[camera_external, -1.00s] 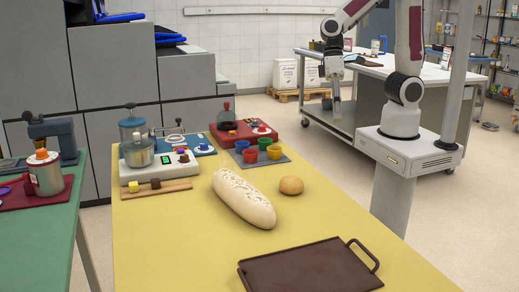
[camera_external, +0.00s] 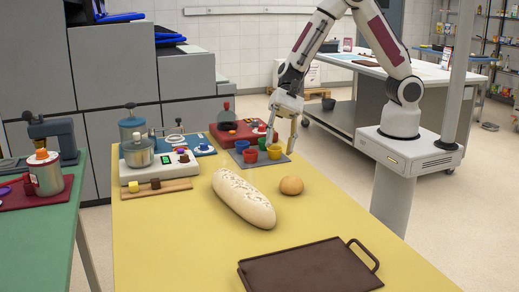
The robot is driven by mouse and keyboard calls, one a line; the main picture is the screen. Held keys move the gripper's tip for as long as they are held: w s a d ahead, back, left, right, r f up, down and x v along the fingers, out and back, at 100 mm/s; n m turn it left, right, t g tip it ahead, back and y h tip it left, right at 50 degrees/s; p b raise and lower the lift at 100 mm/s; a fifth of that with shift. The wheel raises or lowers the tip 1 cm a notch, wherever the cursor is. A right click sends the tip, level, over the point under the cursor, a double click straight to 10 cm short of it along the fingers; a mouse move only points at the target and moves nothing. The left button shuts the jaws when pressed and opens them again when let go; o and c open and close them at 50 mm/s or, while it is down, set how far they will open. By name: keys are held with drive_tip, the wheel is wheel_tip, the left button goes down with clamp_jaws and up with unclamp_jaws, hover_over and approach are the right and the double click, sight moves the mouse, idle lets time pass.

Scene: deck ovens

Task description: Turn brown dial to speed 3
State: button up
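A small brown dial (camera_external: 184,158) sits on the top right of a white machine (camera_external: 148,175) with a metal pot (camera_external: 138,153) and a small green display (camera_external: 165,159). The dial's pointer and speed marks are too small to read. My gripper (camera_external: 281,147) points down over the far right of the yellow table, around or just above the grey mat with cups. It is well to the right of the dial and apart from it. Its fingers look spread, with nothing clearly held between them.
Yellow, blue and red cups (camera_external: 274,152) stand on a grey mat (camera_external: 245,164). A red machine (camera_external: 232,134) and a blue one (camera_external: 202,149) stand behind. A board with blocks (camera_external: 172,188), a loaf (camera_external: 243,200), a bun (camera_external: 291,185) and a brown tray (camera_external: 305,268) occupy the yellow table.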

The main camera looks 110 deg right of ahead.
sight(186, 155)
drive_tip(key=w+d+f+m+t, duration=0.1)
drive_tip(key=w, duration=0.1)
drive_tip(key=w+d+f+m+t, duration=0.1)
drive_tip(key=w+m, duration=0.1)
drive_tip(key=w+d+f+m, duration=0.1)
drive_tip(key=w+d+m, duration=0.1)
drive_tip(key=w, duration=0.1)
drive_tip(key=shift+f+t+h, duration=0.15)
drive_tip(key=shift+t+h, duration=0.25)
drive_tip(key=w+d+m, duration=0.1)
drive_tip(key=w, duration=0.1)
drive_tip(key=w+d+f+m+t+h, duration=0.1)
drive_tip(key=d+m, duration=0.1)
drive_tip(key=w+d+f+m+t+h, duration=0.1)
drive_tip(key=w+d, duration=0.1)
drive_tip(key=shift+w+m, duration=0.3)
drive_tip(key=w+d+m+t+h, duration=0.1)
drive_tip(key=d, duration=0.1)
drive_tip(key=w+d+r+m+t+h, duration=0.1)
drive_tip(key=w+d+m, duration=0.1)
drive_tip(key=w+d+r+m+h, duration=0.1)
drive_tip(key=w+d+m, duration=0.1)
drive_tip(key=shift+d+t, duration=0.25)
drive_tip(key=shift+t, duration=0.15)
drive_tip(key=shift+w+d+r+m+h, duration=0.15)
drive_tip(key=shift+d+m+h, duration=0.15)
drive_tip(key=shift+d+m, duration=0.25)
drive_tip(key=shift+a, duration=0.1)
drive_tip(key=shift+x, duration=3.9)
